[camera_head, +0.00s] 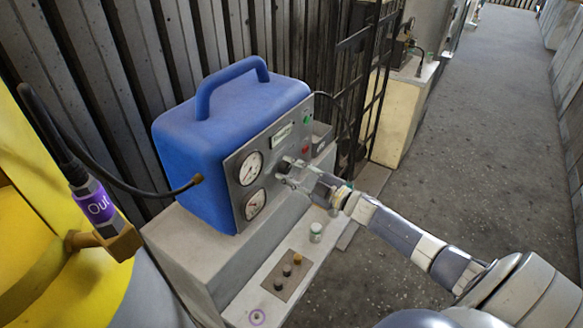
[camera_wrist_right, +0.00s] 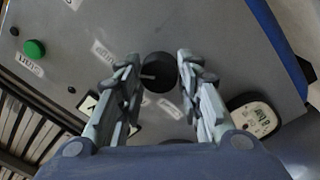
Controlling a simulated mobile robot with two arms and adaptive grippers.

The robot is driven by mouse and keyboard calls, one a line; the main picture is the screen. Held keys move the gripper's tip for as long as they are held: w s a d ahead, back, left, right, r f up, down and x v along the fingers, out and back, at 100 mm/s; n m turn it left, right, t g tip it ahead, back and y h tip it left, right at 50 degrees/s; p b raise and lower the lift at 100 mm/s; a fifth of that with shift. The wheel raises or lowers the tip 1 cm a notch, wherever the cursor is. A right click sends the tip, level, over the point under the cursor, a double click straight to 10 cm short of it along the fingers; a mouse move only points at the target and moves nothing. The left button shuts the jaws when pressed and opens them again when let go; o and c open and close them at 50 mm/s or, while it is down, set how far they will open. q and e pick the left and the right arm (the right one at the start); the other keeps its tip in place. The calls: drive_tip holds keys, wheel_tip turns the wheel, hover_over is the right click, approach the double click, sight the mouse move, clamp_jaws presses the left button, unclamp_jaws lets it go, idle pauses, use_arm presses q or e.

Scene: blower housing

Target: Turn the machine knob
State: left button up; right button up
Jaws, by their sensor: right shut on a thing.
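The machine is a blue box (camera_head: 205,125) with a handle and a grey front panel (camera_head: 240,165). Its round black knob (camera_wrist_right: 159,72) sits on the panel and has a pale pointer line. In the head view my right gripper (camera_head: 285,170) is at the panel, right of the gauges, and largely covers the knob. In the right wrist view the two fingers of my right gripper (camera_wrist_right: 160,80) stand on either side of the knob, closed on it. My left gripper is in neither view.
Two round gauges (camera_head: 251,168) are on the panel, and a green button (camera_wrist_right: 34,49) shows in the wrist view. A grey pedestal (camera_head: 185,240) carries the machine. A black hose with a purple "Out" label (camera_head: 97,205) hangs at left. The floor (camera_head: 470,130) at right is clear.

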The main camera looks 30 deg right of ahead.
drive_tip(key=shift+m, duration=0.6)
drive_tip(key=shift+f, duration=0.1)
drive_tip(key=o, duration=1.1)
drive_tip(key=shift+s+p, duration=0.1)
drive_tip(key=shift+p, duration=0.2)
drive_tip(key=v, duration=1.2)
